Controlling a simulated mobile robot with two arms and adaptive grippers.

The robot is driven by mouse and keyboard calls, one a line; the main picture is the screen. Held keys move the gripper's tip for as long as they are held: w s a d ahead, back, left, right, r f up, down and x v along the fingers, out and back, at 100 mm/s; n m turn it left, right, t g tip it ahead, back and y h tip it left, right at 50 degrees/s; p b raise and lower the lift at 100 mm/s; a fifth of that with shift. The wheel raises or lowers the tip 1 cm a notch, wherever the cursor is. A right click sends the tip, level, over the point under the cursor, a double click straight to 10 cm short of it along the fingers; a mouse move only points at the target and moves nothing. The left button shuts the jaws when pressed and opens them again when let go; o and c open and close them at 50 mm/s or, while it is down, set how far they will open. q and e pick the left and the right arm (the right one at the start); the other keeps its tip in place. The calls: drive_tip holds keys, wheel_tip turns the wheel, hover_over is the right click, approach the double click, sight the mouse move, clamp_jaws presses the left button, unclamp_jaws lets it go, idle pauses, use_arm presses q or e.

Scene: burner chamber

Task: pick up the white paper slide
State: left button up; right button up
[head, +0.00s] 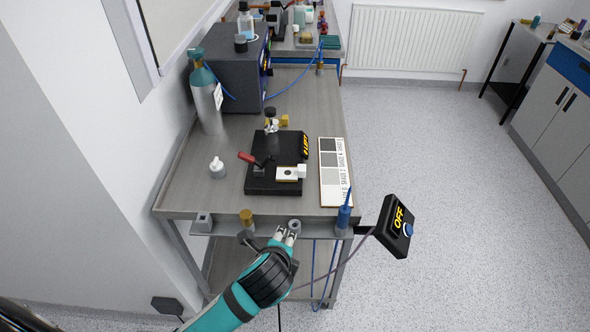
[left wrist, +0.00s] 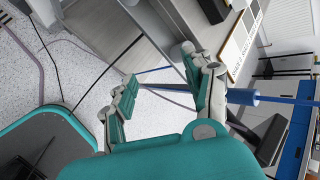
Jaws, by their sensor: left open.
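A small white slide with a tan edge (head: 287,174) lies on the front right of the black apparatus (head: 259,181) on the bench. I take it to be the white paper slide. A white block (head: 302,171) sits at its right end. My left gripper (head: 287,234) is open and empty at the bench's front edge, in front of and apart from the slide. In the left wrist view, the open fingers (left wrist: 163,78) have nothing between them, and I cannot make out the slide there. My right gripper is not in view.
A shade chart (head: 335,172) lies right of the apparatus. A red-handled lever (head: 247,157) rises at its left. A blue tool (head: 345,212) and a black OFF box (head: 394,226) are at the front right. A gas cylinder (head: 206,98) stands back left.

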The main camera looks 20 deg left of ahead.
use_arm(q)
drive_tip(key=w+d+r+m+t+y, duration=0.2)
drive_tip(key=w+r+m+t, duration=0.2)
drive_tip(key=w+r+m, duration=0.6)
drive_tip(key=m+p, duration=0.1)
drive_tip(key=m, duration=0.2)
approach(302, 170)
drive_tip(key=w, duration=0.1)
drive_tip(key=w+a+f, duration=0.1)
drive_tip(key=shift+w+a+f+t, duration=0.1)
drive_tip(key=shift+w+a+t, duration=0.2)
drive_tip(key=shift+w, duration=0.05)
drive_tip(key=shift+d+f+p+x, duration=0.15)
drive_tip(key=shift+x, duration=1.3)
drive_tip(key=shift+d+f+p+x, duration=0.15)
drive_tip(key=shift+x, duration=1.35)
drive_tip(key=shift+s, duration=0.1)
drive_tip(key=c, duration=1)
drive_tip(key=shift+r, duration=0.1)
